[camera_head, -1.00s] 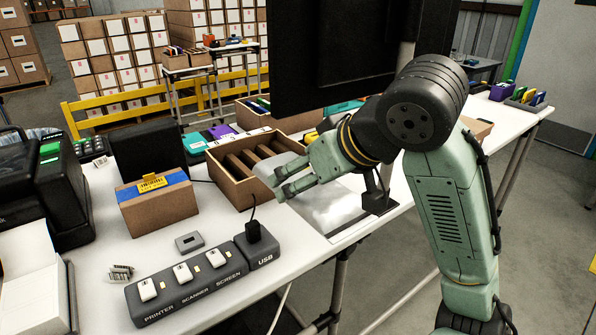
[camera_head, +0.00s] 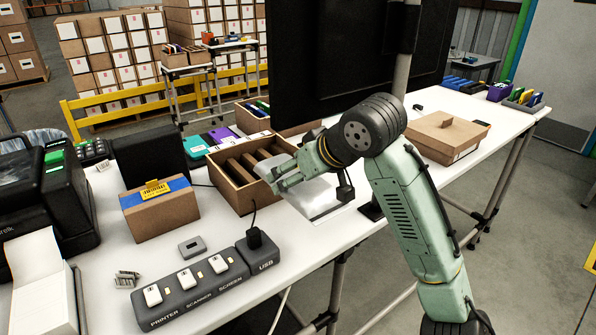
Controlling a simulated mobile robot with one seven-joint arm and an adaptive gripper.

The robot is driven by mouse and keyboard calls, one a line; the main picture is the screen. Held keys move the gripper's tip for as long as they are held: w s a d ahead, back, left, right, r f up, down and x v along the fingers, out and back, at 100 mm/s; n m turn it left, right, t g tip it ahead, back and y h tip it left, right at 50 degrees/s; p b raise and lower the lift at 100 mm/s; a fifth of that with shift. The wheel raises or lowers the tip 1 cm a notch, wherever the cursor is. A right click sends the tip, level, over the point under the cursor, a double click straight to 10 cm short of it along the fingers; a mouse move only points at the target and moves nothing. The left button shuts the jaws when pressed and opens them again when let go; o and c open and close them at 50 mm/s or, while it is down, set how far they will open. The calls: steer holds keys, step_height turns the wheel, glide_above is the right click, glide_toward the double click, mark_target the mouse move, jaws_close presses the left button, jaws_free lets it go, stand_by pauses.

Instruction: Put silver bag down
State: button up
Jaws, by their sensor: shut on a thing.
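The fingers and wrist cover part of the bag. I cannot tell whether its lower part rests on the white table (camera_head: 225,222) or is just above it.
The open carton (camera_head: 232,178) with dividers stands close to my gripper. A dark monitor (camera_head: 340,60) rises behind. A power strip (camera_head: 205,283) and a blue-banded box (camera_head: 158,208) lie left.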

steer(key=shift+f, duration=0.2)
steer(key=shift+f+b, duration=0.4)
steer(key=shift+f, duration=0.15)
steer(key=o, duration=1.2)
steer(key=shift+r, duration=0.25)
steer(key=b+v, duration=0.1)
steer(key=v, duration=1.1)
steer(key=shift+r, duration=0.35)
steer(key=shift+s+d+f, duration=0.1)
